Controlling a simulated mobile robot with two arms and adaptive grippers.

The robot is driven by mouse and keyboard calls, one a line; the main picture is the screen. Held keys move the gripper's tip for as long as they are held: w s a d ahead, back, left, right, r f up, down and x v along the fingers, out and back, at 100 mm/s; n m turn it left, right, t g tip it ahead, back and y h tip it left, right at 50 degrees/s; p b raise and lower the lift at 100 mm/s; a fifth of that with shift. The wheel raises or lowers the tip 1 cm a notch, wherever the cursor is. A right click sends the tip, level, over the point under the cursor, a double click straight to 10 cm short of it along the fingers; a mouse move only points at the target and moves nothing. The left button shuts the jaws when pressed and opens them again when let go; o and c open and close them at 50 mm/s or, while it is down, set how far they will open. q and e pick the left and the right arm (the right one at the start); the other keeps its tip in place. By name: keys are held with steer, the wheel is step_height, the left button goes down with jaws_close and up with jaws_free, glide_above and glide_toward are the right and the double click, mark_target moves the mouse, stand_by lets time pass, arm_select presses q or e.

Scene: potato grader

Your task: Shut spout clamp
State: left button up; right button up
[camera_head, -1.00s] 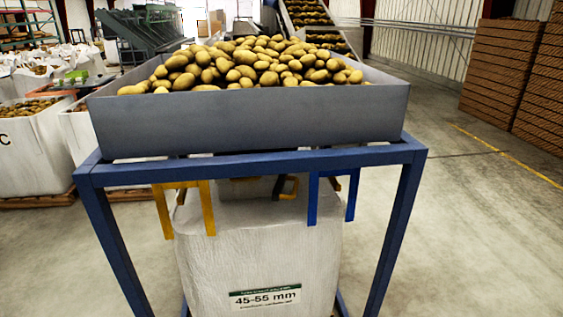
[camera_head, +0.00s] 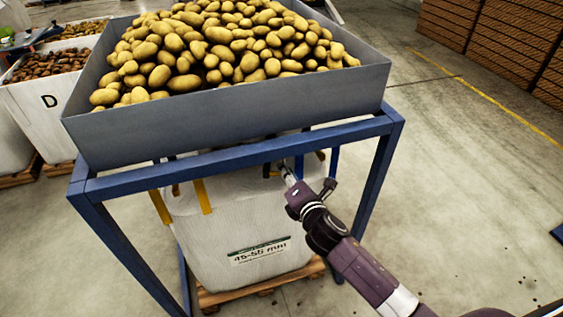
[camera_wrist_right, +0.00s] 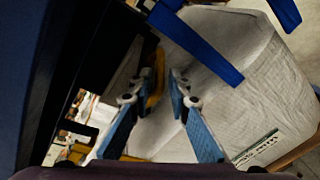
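My right gripper (camera_head: 285,168) reaches in under the front blue beam, above the white bulk bag. In the right wrist view its two blue-padded fingers (camera_wrist_right: 163,76) are apart, with a narrow gap between them. A yellow handle-like piece (camera_wrist_right: 156,85), probably of the spout clamp, shows at the gap, close to the left fingertip. I cannot tell whether they touch. The clamp is mostly hidden by the beam and my gripper in the head view. My left gripper is out of view.
The grey hopper (camera_head: 235,118) full of potatoes sits on the blue frame (camera_head: 240,158).

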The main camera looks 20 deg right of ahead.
steer(key=shift+x, duration=2.05)
steer(key=shift+f, duration=0.1)
jaws_close()
